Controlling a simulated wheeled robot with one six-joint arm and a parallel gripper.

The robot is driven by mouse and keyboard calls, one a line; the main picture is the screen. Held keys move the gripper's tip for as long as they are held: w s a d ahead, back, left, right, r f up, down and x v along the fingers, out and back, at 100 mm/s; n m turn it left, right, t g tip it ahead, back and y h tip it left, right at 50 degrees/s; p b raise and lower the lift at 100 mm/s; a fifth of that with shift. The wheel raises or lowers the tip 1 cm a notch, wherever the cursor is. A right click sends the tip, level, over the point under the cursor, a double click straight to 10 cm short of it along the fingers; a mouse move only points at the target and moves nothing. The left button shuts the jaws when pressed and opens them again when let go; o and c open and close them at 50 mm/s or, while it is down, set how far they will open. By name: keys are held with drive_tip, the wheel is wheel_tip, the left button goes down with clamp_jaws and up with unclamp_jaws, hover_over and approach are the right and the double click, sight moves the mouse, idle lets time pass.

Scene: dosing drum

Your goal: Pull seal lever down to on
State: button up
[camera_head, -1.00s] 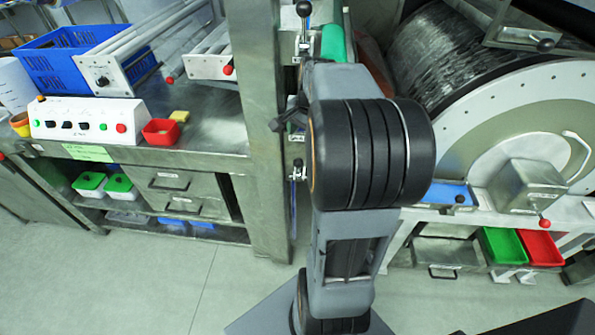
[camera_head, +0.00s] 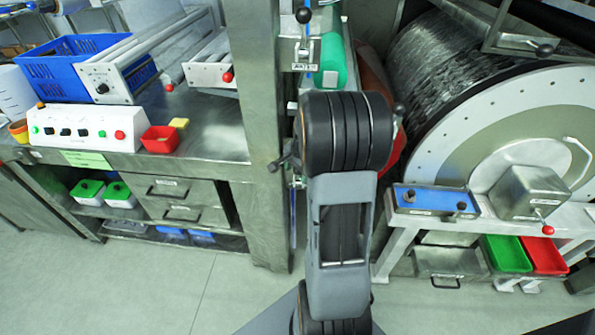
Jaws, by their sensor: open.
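A small lever with a black ball knob (camera_head: 303,15) stands upright on a labelled metal plate (camera_head: 304,56) on the narrow post at the top middle. Its label is too small to read, so I cannot tell whether it is the seal lever. A dark grey handle (camera_head: 284,160) sticks out to the left of the post lower down, partly behind my arm. Another black knob (camera_head: 399,108) shows just right of my arm. My arm rises in the middle and hides much of the post. My gripper is hidden behind it.
The large drum (camera_head: 490,120) fills the right, with a blue switch panel (camera_head: 435,201) and a red-knobbed lever box (camera_head: 530,190) in front. A steel cabinet column (camera_head: 253,120) borders the post on the left. A bench with a white button box (camera_head: 75,127) stands farther left. The floor in front is clear.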

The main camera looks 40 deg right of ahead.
drive_tip(key=shift+f, duration=0.1)
clamp_jaws()
idle(0.6)
